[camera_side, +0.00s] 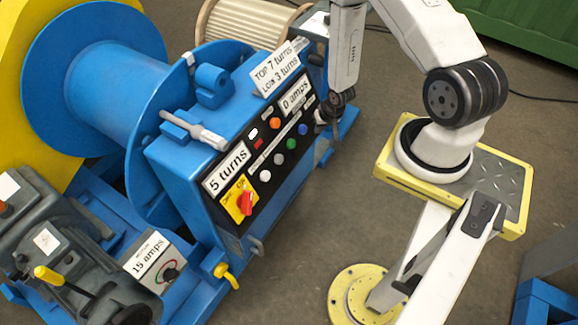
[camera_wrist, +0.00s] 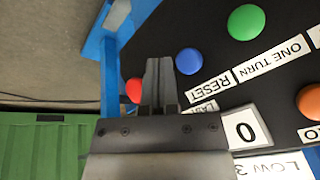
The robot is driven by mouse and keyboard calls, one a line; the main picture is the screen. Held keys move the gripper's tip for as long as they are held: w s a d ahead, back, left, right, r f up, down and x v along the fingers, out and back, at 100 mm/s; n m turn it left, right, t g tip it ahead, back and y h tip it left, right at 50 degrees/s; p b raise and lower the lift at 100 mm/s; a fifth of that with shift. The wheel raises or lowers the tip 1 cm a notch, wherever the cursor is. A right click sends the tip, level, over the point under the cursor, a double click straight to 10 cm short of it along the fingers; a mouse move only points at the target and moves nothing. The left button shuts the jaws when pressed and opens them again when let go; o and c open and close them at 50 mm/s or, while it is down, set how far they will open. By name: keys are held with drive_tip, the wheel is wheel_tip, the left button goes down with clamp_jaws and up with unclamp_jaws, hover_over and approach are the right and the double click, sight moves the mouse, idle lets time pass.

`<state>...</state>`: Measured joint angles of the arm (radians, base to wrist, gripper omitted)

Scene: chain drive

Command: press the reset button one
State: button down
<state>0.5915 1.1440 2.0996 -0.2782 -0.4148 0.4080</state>
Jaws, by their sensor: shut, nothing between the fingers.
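The blue button (camera_wrist: 189,61) sits beside the label reading RESET (camera_wrist: 209,87) in the wrist view. In the side view the blue button (camera_side: 303,129) is near the right end of the black sloped panel. My gripper (camera_side: 335,108) is shut and empty at the panel's right end. In the wrist view its fingertips (camera_wrist: 160,64) lie between the blue button and a red button (camera_wrist: 134,90), close beside the blue one. I cannot tell whether they touch the panel. The red button is hidden by my gripper in the side view.
A green button (camera_wrist: 246,22) marked ONE TURN and an orange button (camera_wrist: 311,101) are nearby. Paper signs stand on the blue cabinet (camera_side: 185,160). A red switch (camera_side: 246,203) is at the panel's lower left. Floor (camera_side: 310,235) is clear in front.

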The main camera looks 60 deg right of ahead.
drive_tip(key=shift+s+r, duration=0.3)
drive_tip(key=shift+s, duration=0.3)
drive_tip(key=shift+s+r, duration=0.3)
drive_tip(key=shift+s, duration=0.3)
drive_tip(key=w+a+r+n, duration=0.2)
drive_tip(key=w+a+r, duration=0.15)
drive_tip(key=r, duration=0.45)
drive_tip(key=w+a+r+n, duration=0.2)
drive_tip(key=a+r, duration=0.2)
drive_tip(key=r, duration=0.4)
drive_tip(key=s+a+r+n+g, duration=0.1)
drive_tip(key=s+a+r+n, duration=0.3)
drive_tip(key=a+r, duration=0.6)
drive_tip(key=shift+s+r+y, duration=0.4)
drive_tip(key=shift+r, duration=0.05)
